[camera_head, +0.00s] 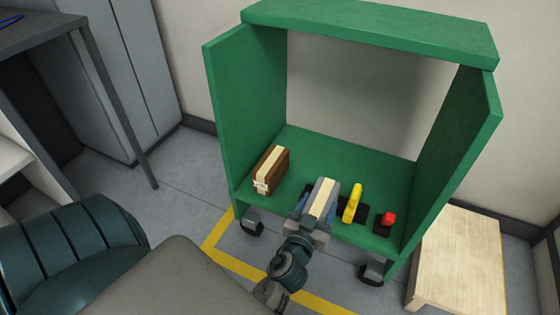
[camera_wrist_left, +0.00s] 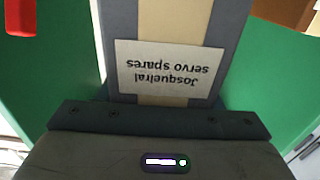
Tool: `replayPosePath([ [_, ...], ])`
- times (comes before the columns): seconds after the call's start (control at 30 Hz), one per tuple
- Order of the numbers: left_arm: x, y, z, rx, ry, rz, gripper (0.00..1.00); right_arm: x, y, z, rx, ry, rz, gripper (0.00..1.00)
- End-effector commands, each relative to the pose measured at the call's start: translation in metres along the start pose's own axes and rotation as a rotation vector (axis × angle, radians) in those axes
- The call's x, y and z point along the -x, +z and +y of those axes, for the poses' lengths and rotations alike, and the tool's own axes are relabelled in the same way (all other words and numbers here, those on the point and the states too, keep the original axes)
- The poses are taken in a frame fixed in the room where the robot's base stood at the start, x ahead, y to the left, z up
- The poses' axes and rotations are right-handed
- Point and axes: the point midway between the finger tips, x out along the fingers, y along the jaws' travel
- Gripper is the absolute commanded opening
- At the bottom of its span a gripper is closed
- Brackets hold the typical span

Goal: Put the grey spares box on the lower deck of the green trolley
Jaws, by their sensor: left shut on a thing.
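The grey spares box (camera_head: 322,196), with a tan stripe on top, is at the front of the green trolley's lower deck (camera_head: 345,164). My left gripper (camera_head: 312,217) is shut on it from the front. In the left wrist view the box (camera_wrist_left: 230,25) fills the middle, with a white label reading "Josqueiral servo spares" upside down, and green surface shows on both sides. The box's underside is hidden, so I cannot tell whether it touches the deck. My right gripper is not in view.
On the lower deck, a brown box (camera_head: 270,170) with a cream stripe stands at left. A yellow item (camera_head: 352,204) and a red item (camera_head: 388,218) on black bases stand right of the grey box. Green side panels and a top deck (camera_head: 370,30) enclose the space. A wooden stool (camera_head: 460,262) stands at right.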

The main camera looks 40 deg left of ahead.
Motion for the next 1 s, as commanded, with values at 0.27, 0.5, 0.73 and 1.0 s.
replayPosePath([
  [0.27,-0.012,0.005,-0.011,-0.008,0.01,0.005,0.25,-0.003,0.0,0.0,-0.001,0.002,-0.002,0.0],
  [0.5,-0.058,0.01,-0.047,-0.01,0.009,0.005,0.25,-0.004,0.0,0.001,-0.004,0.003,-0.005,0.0],
  [0.73,-0.102,0.016,-0.082,-0.008,0.006,0.004,0.25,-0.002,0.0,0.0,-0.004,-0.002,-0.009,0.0],
  [1.0,-0.122,0.024,-0.098,-0.004,0.006,0.001,0.25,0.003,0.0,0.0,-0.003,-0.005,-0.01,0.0],
])
